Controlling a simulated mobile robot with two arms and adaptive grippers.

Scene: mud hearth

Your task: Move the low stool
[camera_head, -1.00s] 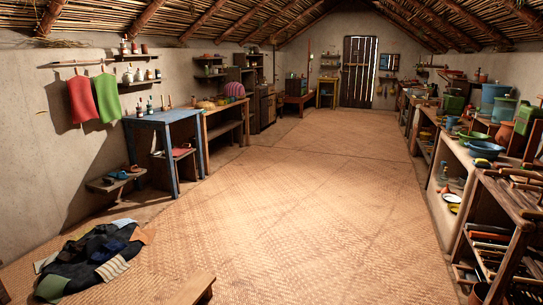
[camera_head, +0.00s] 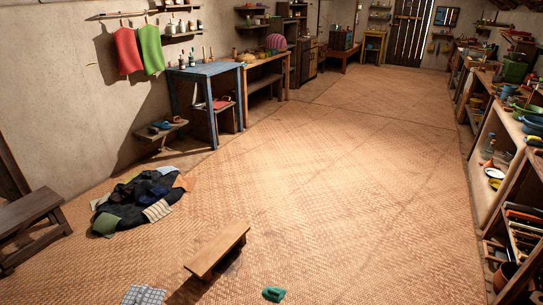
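A low wooden stool (camera_head: 217,250) stands on the woven floor mat at the bottom middle of the head view. Its plank top is light brown and runs from lower left to upper right, with a short leg panel showing beneath. Nothing lies on it. Neither of my grippers shows in the head view. A darker, larger wooden bench (camera_head: 30,215) stands at the left edge, partly cut off by the frame.
A heap of dark cloths (camera_head: 135,203) lies left of the stool. A green object (camera_head: 274,294) and a checked cloth (camera_head: 144,295) lie near it. A blue table (camera_head: 207,70) lines the left wall, shelves (camera_head: 485,150) the right. The middle floor is open.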

